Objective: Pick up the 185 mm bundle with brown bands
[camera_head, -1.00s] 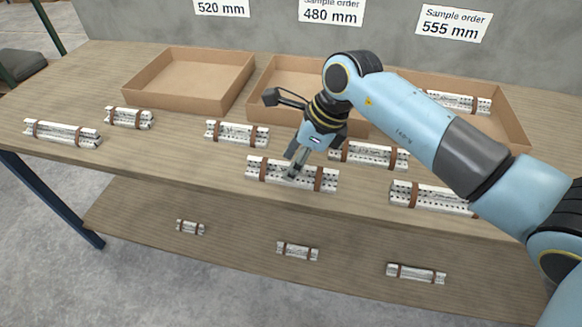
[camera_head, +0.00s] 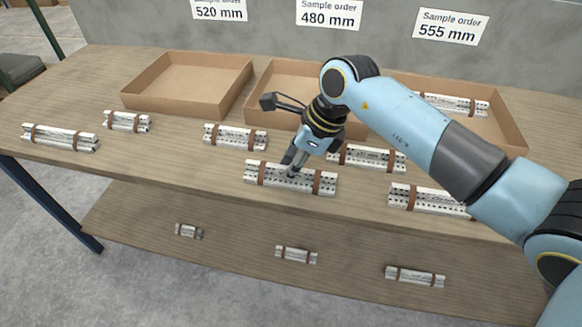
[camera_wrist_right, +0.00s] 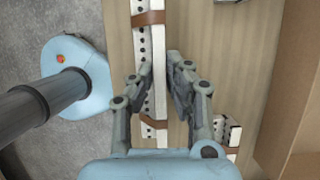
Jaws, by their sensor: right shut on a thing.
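My right gripper (camera_head: 290,172) reaches down over a white bundle of perforated strips with brown bands (camera_head: 262,174) at the front middle of the tabletop. Its fingers are shut on this bundle near the middle, between the two bands. In the right wrist view, the bundle (camera_wrist_right: 153,42) runs between the fingertips (camera_wrist_right: 160,75). It appears to lie on the table. Other brown-banded bundles lie nearby: one behind right (camera_head: 367,158), one behind left (camera_head: 235,137), one at right (camera_head: 425,198), partly hidden by my arm. No length is readable on them. My left gripper is out of view.
An empty left box (camera_head: 185,95), a middle box (camera_head: 270,85) and a right box (camera_head: 515,135) holding a bundle (camera_head: 455,104) stand at the back. Two bundles lie at the table's left (camera_head: 60,138) (camera_head: 127,121). A lower shelf (camera_head: 235,262) holds several small bundles.

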